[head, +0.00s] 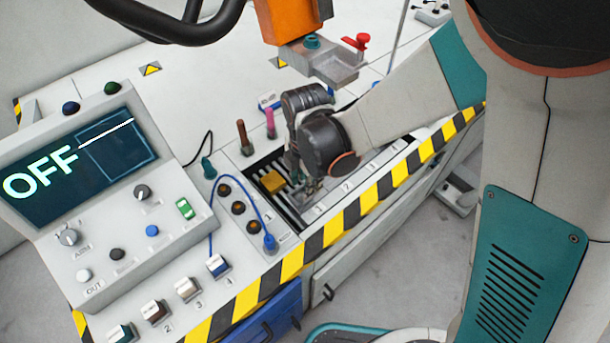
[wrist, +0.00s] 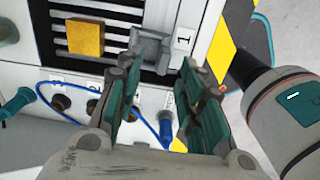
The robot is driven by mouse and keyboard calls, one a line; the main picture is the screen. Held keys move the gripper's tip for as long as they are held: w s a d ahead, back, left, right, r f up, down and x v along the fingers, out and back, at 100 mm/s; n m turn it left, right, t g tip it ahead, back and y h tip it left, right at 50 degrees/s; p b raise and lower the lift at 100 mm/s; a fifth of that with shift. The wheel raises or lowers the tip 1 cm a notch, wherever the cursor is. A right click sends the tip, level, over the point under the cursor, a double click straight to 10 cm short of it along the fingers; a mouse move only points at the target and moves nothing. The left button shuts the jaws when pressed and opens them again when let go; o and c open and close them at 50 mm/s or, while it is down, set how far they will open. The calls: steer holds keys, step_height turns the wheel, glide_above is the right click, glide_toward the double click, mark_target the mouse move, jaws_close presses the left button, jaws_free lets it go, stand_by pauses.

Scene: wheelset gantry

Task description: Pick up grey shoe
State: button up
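A grey block that looks like the grey shoe (wrist: 150,50) sits on the dark slotted rack beside the label 1 in the wrist view. My gripper (wrist: 162,68) is open, with its two dark and teal fingers apart. The grey shoe shows just beyond the fingertips, nearer the left one; I cannot tell whether they touch. In the head view my gripper (head: 308,186) points down at the rack, and the arm and fingers largely hide the grey shoe there.
A yellow block (head: 272,181) lies on the slotted rack (wrist: 110,15) beside the grey shoe. A blue cable (head: 262,208) with a plug loops near the rack. A control panel reading OFF (head: 75,165) stands at left. An orange tool with a grey tray (head: 325,65) hangs behind.

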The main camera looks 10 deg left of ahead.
mark_target(300, 194)
steer(key=shift+s+d+f+b, duration=0.15)
steer(key=shift+f+b, duration=0.55)
steer(key=shift+f, duration=0.65)
steer(key=shift+s+f+b, duration=0.1)
steer(key=shift+f+b, duration=0.6)
steer(key=shift+f, duration=0.65)
steer(key=shift+c, duration=0.6)
jaws_close()
